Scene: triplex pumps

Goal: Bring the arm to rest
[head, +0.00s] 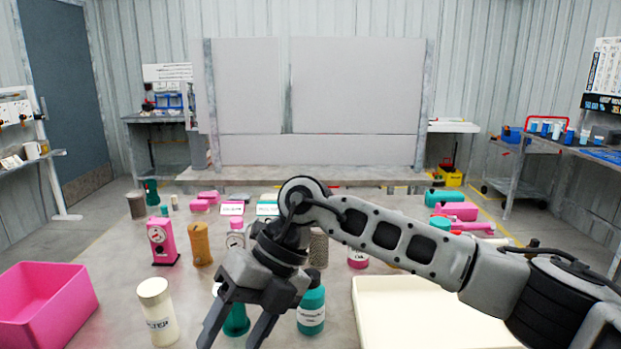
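My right arm (400,240) comes in from the right and reaches over the table. Its gripper (235,335) hangs down over the front middle of the table, with its two fingers spread apart. A teal item (237,322) shows between the fingers; I see no finger closed on it, and the gripper hides its upper part. A teal bottle (311,308) with a dark cap stands just right of the gripper. A white labelled cylinder (157,312) stands to its left. My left gripper is not in view.
A pink bin (43,305) stands at the left and a cream tray (400,320) lies at the front right, partly under my arm. A pink gauge-like item (162,242) and a tan cylinder (201,244) stand behind the gripper. Pink and teal parts crowd the back right.

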